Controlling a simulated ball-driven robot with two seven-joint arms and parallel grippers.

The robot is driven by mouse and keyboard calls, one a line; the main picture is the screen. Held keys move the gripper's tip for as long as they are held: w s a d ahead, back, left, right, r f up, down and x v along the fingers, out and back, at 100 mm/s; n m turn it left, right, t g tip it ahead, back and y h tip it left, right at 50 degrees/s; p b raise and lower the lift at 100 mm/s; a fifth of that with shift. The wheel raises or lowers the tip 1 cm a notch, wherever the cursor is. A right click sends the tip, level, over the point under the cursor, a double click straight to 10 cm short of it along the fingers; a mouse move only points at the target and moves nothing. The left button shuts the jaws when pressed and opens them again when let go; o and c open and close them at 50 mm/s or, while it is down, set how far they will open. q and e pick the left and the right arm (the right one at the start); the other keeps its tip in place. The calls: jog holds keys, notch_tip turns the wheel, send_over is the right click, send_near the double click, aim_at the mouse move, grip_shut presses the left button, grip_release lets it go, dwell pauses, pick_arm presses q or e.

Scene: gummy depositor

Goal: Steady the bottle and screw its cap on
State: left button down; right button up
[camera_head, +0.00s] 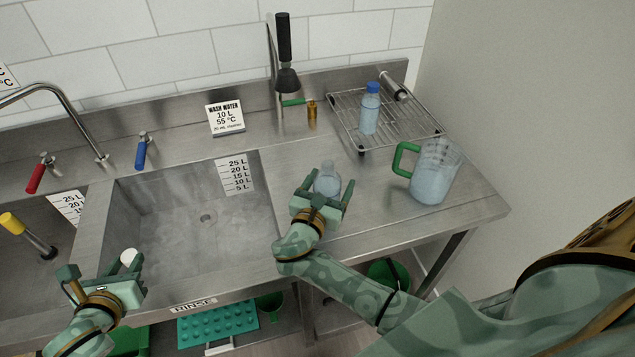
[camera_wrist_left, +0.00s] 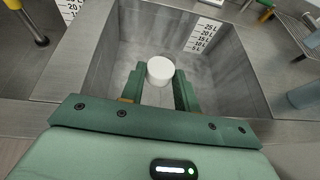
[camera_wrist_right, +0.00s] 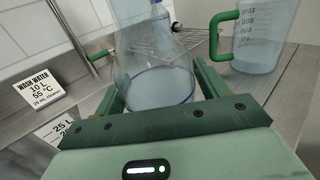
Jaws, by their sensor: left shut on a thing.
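A clear open bottle (camera_head: 327,180) with pale blue liquid stands upright on the steel counter right of the basin. My right gripper (camera_head: 327,191) has its fingers on either side of the bottle, low down, and looks open around it. The bottle also fills the middle of the right wrist view (camera_wrist_right: 155,80). My left gripper (camera_head: 126,264) is shut on a white round cap (camera_head: 129,255), at the front left of the basin, well away from the bottle. The cap shows between its fingers in the left wrist view (camera_wrist_left: 160,70).
A jug (camera_head: 435,175) with a green handle stands right of the bottle. A wire rack (camera_head: 415,118) behind holds a blue-capped bottle (camera_head: 370,110). The steel basin (camera_head: 180,225) lies between my grippers. A wash-water sign (camera_head: 226,118) stands at the back.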

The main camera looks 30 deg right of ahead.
jog(key=c, duration=1)
jog(key=o, duration=1.4)
jog(key=shift+c, duration=0.2)
jog(key=v, duration=0.7)
jog(key=shift+s+a, duration=0.15)
jog(key=shift+a, duration=0.05)
